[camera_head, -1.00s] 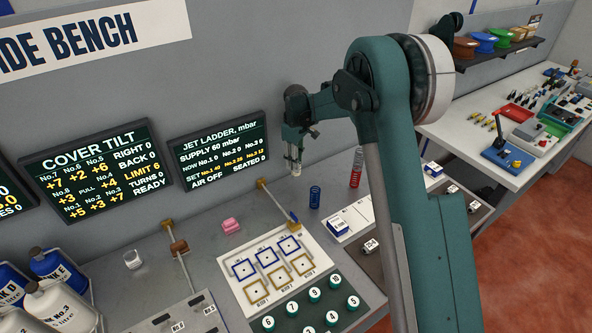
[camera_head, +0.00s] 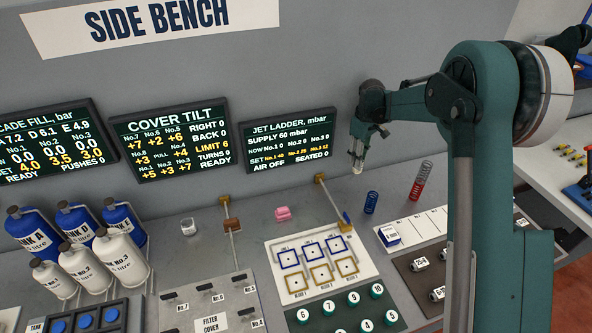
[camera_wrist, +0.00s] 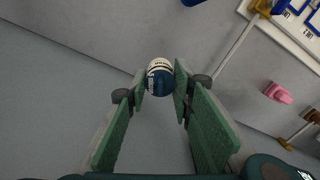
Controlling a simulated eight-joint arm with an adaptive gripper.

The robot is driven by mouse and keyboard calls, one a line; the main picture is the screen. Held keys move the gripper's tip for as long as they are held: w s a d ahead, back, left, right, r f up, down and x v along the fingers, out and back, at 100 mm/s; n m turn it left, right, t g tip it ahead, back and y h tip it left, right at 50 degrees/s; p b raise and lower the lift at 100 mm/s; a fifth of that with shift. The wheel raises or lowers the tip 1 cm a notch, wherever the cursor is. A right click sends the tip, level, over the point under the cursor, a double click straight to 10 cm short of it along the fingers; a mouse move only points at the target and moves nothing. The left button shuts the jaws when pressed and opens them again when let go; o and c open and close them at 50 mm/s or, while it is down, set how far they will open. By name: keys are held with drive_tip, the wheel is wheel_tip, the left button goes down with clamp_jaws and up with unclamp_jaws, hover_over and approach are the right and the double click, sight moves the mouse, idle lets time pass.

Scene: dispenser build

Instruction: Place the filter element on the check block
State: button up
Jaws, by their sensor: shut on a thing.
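My gripper (camera_head: 358,163) is shut on a small round piece with a white and dark blue end, which looks like the filter element (camera_wrist: 160,78). In the wrist view it sits between the two green fingertips. In the head view its pale lower end (camera_head: 357,169) shows below the fingers. It hangs above the back of the bench, left of a blue coil spring. I cannot tell for sure which thing is the check block.
A blue spring (camera_head: 371,203) and a red-and-grey spring (camera_head: 421,180) stand at the back. Screens (camera_head: 290,141) line the wall.

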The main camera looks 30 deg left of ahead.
drive_tip(key=shift+s+a, duration=0.1)
drive_tip(key=s+a+r+b, duration=0.1)
drive_tip(key=s+a+r, duration=0.4)
drive_tip(key=s, duration=0.4)
drive_tip(key=s+a+r+b, duration=0.1)
drive_tip(key=s+a+r, duration=0.2)
drive_tip(key=s+r, duration=0.45)
wheel_tip(320, 180, up, 11)
drive_tip(key=n+p, duration=0.3)
drive_tip(key=n, duration=1)
hover_over(186, 222)
drive_tip(key=shift+r, duration=0.2)
drive_tip(key=shift+w+f, duration=0.1)
wheel_tip(186, 222, down, 24)
drive_tip(key=shift+r+p, duration=0.2)
drive_tip(key=shift+p, duration=0.1)
drive_tip(key=shift+f, duration=0.15)
drive_tip(key=shift+f, duration=1.95)
